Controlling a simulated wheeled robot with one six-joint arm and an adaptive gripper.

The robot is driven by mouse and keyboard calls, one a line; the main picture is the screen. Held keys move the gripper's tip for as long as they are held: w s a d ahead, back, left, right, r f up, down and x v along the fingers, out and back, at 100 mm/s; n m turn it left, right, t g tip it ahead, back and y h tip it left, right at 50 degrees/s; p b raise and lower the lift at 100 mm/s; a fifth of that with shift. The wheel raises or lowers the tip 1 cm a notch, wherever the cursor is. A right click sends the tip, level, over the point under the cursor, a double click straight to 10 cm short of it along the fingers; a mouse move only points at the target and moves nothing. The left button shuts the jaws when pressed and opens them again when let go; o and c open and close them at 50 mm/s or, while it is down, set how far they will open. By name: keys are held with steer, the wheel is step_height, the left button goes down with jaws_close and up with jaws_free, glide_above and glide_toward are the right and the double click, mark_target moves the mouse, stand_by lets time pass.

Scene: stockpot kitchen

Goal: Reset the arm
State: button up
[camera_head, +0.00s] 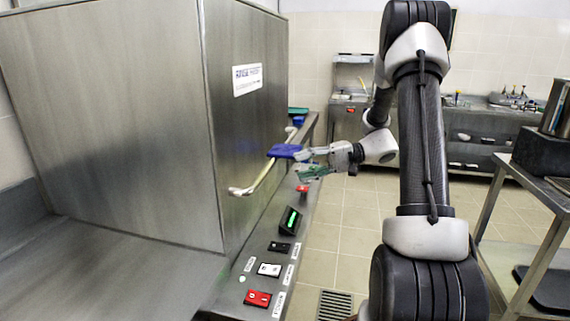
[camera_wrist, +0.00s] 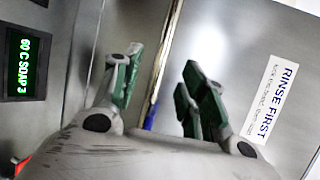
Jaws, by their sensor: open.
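My gripper (camera_head: 306,163) is open, its two green-padded fingers apart, at the end of my arm in the head view. It is close beside the blue grip (camera_head: 284,151) on the pale lever handle (camera_head: 258,178) of a large steel dishwasher hood (camera_head: 150,100). In the wrist view my gripper (camera_wrist: 163,62) shows its fingers spread, with the handle bar (camera_wrist: 166,62) and a bit of blue seen in the gap between them. I cannot tell whether the fingers touch the handle. Nothing is seen gripped.
A control panel with a green display (camera_head: 290,220), red switch (camera_head: 257,298) and red knob (camera_head: 303,188) runs along the machine's front edge. A steel table (camera_head: 493,208) with a dark block (camera_head: 545,155) stands at right. Tiled floor (camera_head: 335,235) lies between.

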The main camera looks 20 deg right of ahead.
steer(key=s+d+f+m+g+h, duration=0.1)
steer(key=s+d+f+g+h, duration=0.2)
steer(key=s, duration=0.5)
steer(key=s+f+m+g+h, duration=0.2)
steer(key=s+h, duration=0.3)
steer(key=s, duration=0.2)
steer(key=s+r+n+t+h, duration=0.5)
steer(key=s+r+n+h, duration=0.1)
steer(key=s+r, duration=0.5)
step_height(320, 180, up, 2)
steer(key=shift+a+r+n+t+h, duration=0.1)
steer(key=shift+a+n+t+h, duration=0.25)
steer(key=shift+h, duration=0.35)
steer(key=shift+s, duration=0.1)
